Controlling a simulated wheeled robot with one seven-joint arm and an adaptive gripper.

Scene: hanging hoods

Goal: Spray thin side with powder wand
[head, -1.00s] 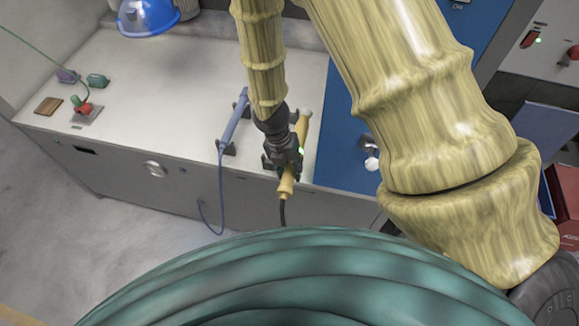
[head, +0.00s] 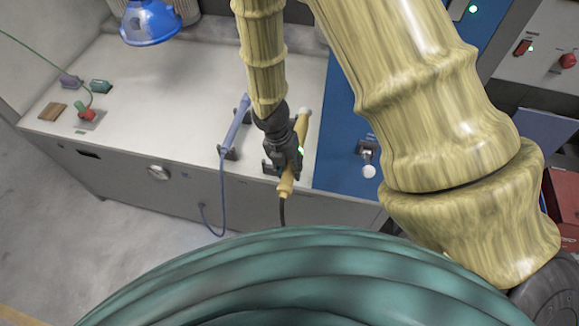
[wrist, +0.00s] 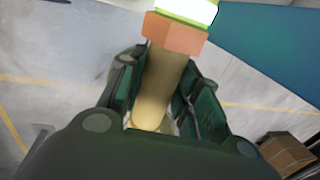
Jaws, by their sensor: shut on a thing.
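My gripper (head: 285,152) is shut around a yellow wand (head: 286,186) at the front right of the pale worktop. The wand's lower end points toward the front edge, with a dark cable hanging from it. In the wrist view the wand (wrist: 160,85) runs between my gripper's fingers (wrist: 160,100). An orange collar (wrist: 175,34) and a bright green-white band show at its top. Whether the wand touches a rest below is hidden by my gripper. A blue wand (head: 236,122) lies apart on dark rests to the left, its blue cable hanging down the front.
The worktop (head: 180,110) is mostly bare in the middle. A blue lamp-like hood (head: 150,22) is at the back. A red-and-green fitting (head: 87,114) and a brown block (head: 52,111) are at the left. A blue panel with a pale knob (head: 369,171) is on the right.

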